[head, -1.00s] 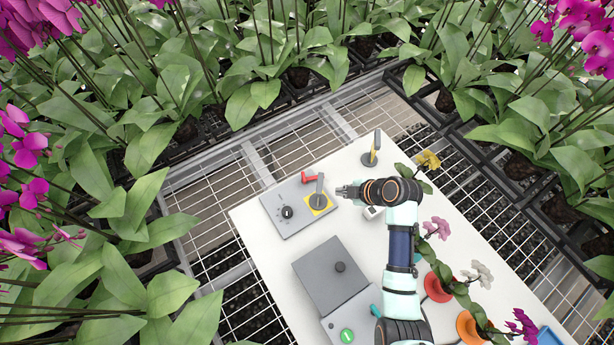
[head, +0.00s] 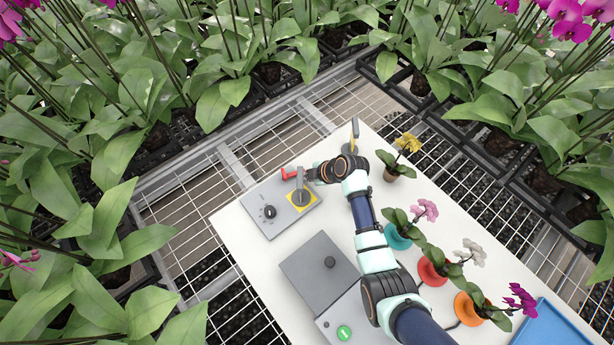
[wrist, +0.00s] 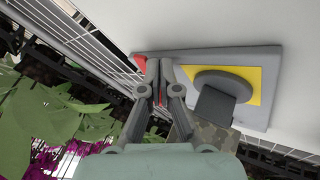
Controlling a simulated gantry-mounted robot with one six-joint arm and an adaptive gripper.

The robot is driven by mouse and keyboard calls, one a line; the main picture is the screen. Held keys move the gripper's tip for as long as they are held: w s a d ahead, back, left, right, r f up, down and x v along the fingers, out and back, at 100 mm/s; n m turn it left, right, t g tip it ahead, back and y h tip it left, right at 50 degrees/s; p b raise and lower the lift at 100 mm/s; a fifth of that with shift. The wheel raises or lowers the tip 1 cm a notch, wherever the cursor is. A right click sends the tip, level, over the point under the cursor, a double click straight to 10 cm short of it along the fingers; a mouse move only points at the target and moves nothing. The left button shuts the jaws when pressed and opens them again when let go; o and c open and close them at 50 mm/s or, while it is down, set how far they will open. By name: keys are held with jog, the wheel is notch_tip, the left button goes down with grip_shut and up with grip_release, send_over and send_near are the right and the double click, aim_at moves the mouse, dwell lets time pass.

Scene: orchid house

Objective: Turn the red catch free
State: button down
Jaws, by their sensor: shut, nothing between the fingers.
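The red catch (head: 288,174) sits at the back edge of the grey panel (head: 249,204). In the wrist view part of its red (wrist: 141,62) shows just left of my fingertips, and the fingers hide the rest. My gripper (head: 309,175) is shut and empty, its tips close beside the catch on its right in the head view. My gripper also shows in the wrist view (wrist: 159,64). I cannot tell whether the tips touch the catch. A grey lever (head: 300,184) stands upright on a yellow plate (head: 308,204), just in front of the catch.
A dark knob (head: 270,212) is on the panel's left part. A grey box (head: 310,277) and a green button (head: 344,332) lie nearer. Another upright lever (head: 354,131) stands behind my wrist. Potted orchids (head: 432,272) line the right side of the white table (head: 240,235).

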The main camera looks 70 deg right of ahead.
jog(key=shift+w+d+f+n+y+b, duration=0.15)
jog(key=shift+d+f+n+y+b, duration=0.2)
jog(key=shift+b, duration=0.7)
jog(key=shift+w+d+f+n+y+b, duration=0.15)
jog(key=shift+d+n+y+b, duration=0.2)
jog(key=shift+n+b, duration=0.5)
jog(key=shift+w+d+r+n+y+b, duration=0.1)
jog(key=shift+w+d+n+y+b, duration=0.15)
jog(key=shift+b, duration=0.35)
jog(key=shift+d+r+n+y+b, duration=0.15)
jog(key=shift+d+b, duration=0.2)
jog(key=shift+b, duration=0.25)
jog(key=shift+w+d+r, duration=0.15)
jog(key=shift+r, duration=0.05)
jog(key=shift+r, duration=0.1)
